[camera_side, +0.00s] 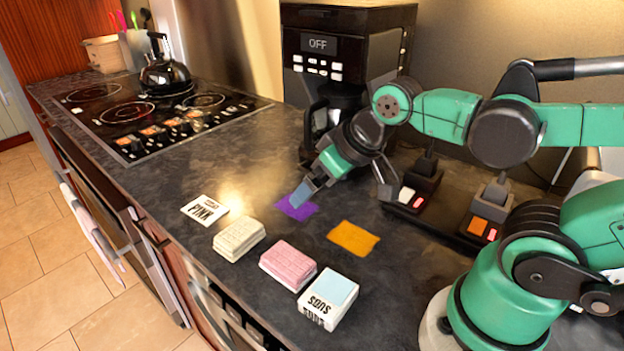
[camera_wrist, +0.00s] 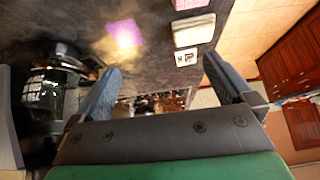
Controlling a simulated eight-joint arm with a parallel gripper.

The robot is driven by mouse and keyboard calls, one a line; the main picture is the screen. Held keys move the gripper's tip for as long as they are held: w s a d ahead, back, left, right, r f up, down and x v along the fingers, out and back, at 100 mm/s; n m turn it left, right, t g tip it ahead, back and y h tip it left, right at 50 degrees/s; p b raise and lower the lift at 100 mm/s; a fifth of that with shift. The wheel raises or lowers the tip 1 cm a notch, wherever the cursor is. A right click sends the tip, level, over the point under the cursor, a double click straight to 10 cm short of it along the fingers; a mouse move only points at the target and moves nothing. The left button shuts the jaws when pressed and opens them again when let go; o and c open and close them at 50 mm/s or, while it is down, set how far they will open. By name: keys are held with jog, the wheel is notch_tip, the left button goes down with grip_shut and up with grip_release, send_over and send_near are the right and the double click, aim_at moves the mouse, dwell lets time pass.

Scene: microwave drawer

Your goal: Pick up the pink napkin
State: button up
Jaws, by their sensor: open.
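A flat white square printed "PINK" (camera_side: 205,210) lies at the left of the row on the dark counter; it also shows in the wrist view (camera_wrist: 186,57). A flat purple napkin (camera_side: 297,209) lies behind the row and shows in the wrist view (camera_wrist: 124,36). A flat orange napkin (camera_side: 354,238) lies to its right. My gripper (camera_side: 302,192) is open and empty, its blue fingertips overlapping the purple napkin in the side view. The fingers also show in the wrist view (camera_wrist: 163,85), apart from the napkin. I cannot tell their height above the counter.
A cream block (camera_side: 239,239), a pink block (camera_side: 288,264) and a white "SUDS" block with a blue top (camera_side: 328,297) line the counter's front. A coffee machine (camera_side: 345,45) stands behind, a cooktop (camera_side: 150,105) with a black kettle (camera_side: 167,74) at left.

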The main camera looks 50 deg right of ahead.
aim_at(285, 257)
jog(key=w+a+f+g, duration=0.1)
jog(key=f+g, duration=0.1)
jog(key=w+a+f+g, duration=0.1)
jog(key=a+f+g, duration=0.3)
jog(key=f, duration=0.1)
jog(key=shift+w+a, duration=0.1)
jog(key=shift+w, duration=0.3)
jog(key=shift+a+f, duration=0.1)
jog(key=shift+f, duration=0.15)
jog(key=shift+g, duration=0.3)
jog(key=shift+f, duration=2.95)
jog(key=c, duration=1.3)
jog(key=shift+c, duration=0.2)
jog(key=shift+r, duration=0.15)
notch_tip(285, 257, up, 20)
